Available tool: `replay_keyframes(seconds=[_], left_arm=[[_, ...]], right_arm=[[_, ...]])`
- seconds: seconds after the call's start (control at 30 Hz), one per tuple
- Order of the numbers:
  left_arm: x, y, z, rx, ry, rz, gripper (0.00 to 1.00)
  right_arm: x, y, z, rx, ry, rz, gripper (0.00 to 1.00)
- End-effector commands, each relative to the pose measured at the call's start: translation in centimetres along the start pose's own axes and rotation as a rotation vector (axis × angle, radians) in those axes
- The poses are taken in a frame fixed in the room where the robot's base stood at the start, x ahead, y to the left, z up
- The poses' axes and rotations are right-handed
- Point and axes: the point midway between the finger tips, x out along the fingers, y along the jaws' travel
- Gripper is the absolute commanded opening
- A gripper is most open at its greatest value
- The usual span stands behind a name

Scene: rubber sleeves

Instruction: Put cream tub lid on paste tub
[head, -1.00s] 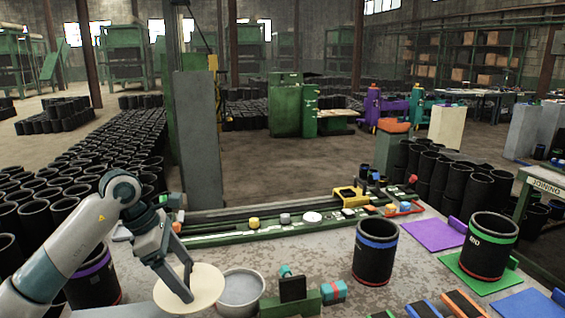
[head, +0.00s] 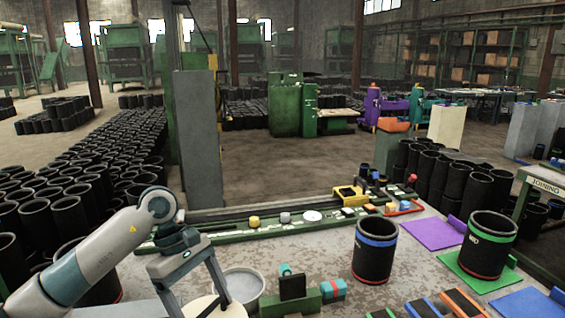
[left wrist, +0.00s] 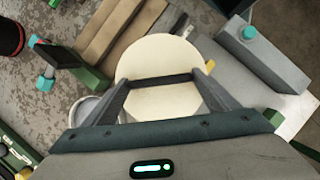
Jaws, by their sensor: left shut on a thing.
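The cream tub lid (left wrist: 158,55) is a pale round disc, seen nearly whole in the left wrist view. In the head view only a part of the lid (head: 200,308) shows at the bottom edge. My left gripper (left wrist: 160,80) is shut on the lid. The paste tub (head: 243,284) is a round grey tub standing on the table, right of my left gripper in the head view. In the left wrist view the tub (left wrist: 84,108) is partly hidden behind the gripper and lid. The lid is beside the tub, off its opening. My right gripper is not in view.
A green holder (head: 291,304) with a dark upright block stands just right of the tub. Black rubber sleeves (head: 375,250) with coloured bands stand further right. A green rail (head: 270,230) with small parts runs along the back. Bare table lies between the rail and the tub.

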Motion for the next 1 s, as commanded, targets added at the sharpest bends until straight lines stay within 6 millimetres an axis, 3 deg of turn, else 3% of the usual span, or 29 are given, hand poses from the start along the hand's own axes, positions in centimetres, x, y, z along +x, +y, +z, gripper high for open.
replay_keyframes(seconds=[0.3,0.5,0.7,1.0], left_arm=[[4.3,-5.3,3.2,0.61,0.002,-0.255,0.58],[5.9,-8.1,4.1,0.875,0.002,-0.364,0.58],[6.8,-10.2,4.6,1.063,0.002,-0.441,0.58],[5.6,-11.7,1.0,0.991,0.001,-0.41,0.58]], right_arm=[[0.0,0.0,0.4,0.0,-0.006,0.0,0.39],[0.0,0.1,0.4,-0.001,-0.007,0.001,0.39],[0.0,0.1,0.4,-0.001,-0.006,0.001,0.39],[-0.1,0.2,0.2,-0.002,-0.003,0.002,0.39]])
